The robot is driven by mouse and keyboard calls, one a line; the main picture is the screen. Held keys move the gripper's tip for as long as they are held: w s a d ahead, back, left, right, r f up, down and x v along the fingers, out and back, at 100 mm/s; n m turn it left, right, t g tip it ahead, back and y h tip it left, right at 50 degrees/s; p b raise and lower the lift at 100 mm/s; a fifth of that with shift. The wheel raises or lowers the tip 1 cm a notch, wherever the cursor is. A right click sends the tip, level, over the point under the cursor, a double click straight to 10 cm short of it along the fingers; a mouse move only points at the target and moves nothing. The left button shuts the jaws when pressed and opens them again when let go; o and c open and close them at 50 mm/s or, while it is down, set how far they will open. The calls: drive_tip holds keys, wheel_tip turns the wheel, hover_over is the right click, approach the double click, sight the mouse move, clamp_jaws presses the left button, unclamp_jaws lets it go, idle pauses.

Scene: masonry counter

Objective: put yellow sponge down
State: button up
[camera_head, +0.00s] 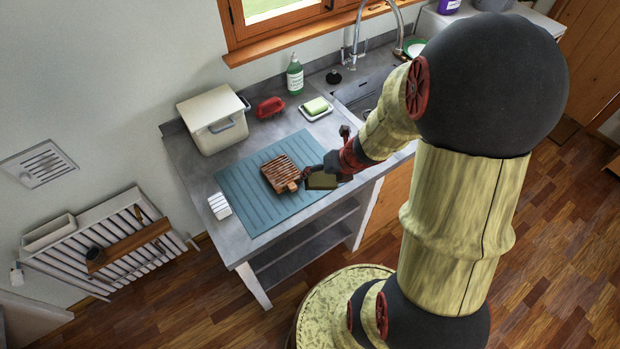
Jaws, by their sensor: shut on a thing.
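My gripper (318,172) is at the right part of the blue ribbed mat (254,206), beside a brown slatted wooden board (281,172). It is shut on a small dark-yellow block, the yellow sponge (322,182), which shows just below the fingers. The sponge is partly hidden by the gripper. I cannot tell whether it touches the mat or hangs slightly above it.
A cream lidded box (212,119), a red brush-like item (269,107), a green soap bottle (295,75) and a white dish (318,114) with a green bar (316,105) stand behind the mat. A small white block (219,206) is at left. The mat's front is clear.

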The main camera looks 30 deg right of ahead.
drive_tip(key=w+f+b, duration=0.1)
drive_tip(key=w+f, duration=0.3)
drive_tip(key=w+f+b, duration=0.1)
drive_tip(key=w+f, duration=0.1)
drive_tip(key=shift+w+d+f+b, duration=0.2)
drive_tip(key=shift+w+d+b, duration=0.1)
drive_tip(key=shift+b, duration=0.05)
drive_tip(key=shift+w+f+b, duration=0.15)
drive_tip(key=shift+f+b, duration=0.15)
drive_tip(key=shift+f, duration=0.5)
drive_tip(key=shift+w+f+b, duration=0.15)
drive_tip(key=shift+f+b, duration=0.1)
drive_tip(key=shift+f, duration=0.55)
drive_tip(key=shift+f, duration=0.2)
drive_tip(key=o, duration=0.9)
drive_tip(key=shift+b, duration=0.3)
